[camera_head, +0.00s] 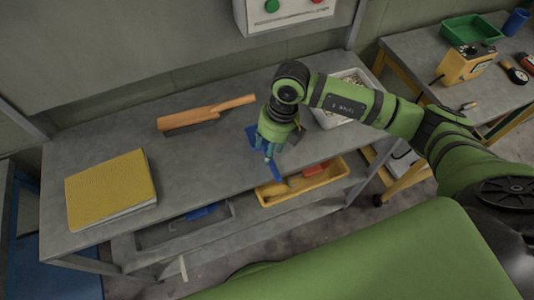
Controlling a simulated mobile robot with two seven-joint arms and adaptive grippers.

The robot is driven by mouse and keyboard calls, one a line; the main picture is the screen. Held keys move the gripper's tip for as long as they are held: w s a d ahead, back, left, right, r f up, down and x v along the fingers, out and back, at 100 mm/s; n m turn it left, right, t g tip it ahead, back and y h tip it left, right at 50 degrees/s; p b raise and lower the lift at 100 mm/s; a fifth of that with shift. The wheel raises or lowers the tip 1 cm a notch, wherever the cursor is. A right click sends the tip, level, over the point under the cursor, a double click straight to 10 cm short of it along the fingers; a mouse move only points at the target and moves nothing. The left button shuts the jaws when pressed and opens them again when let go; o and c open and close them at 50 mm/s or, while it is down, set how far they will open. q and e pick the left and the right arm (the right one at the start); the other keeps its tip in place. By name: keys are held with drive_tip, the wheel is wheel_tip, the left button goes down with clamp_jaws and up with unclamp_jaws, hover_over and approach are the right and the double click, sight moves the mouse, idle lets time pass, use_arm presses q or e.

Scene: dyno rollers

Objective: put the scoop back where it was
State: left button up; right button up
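A blue scoop (276,171) is at the right part of the grey workbench (225,170), near its front edge. My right gripper (268,153) comes in from the right on a green arm and is shut on the scoop, with blue showing on both sides of its fingers. The gripper hides the middle of the scoop, and I cannot tell whether the scoop touches the bench top. My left gripper is not in view.
A brush with a wooden handle (207,113) and a yellow pad (110,188) lie on the bench. A white bin (331,120) with pale contents stands behind my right arm. A yellow tray (305,187) and a grey tray (185,228) sit below. A side table (420,65) stands right.

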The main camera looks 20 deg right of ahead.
wheel_tip(320, 180, up, 8)
drive_tip(key=d+b, duration=0.1)
drive_tip(key=shift+d+r, duration=0.25)
drive_tip(key=shift+d, duration=0.1)
drive_tip(key=shift+a, duration=0.1)
idle(1.1)
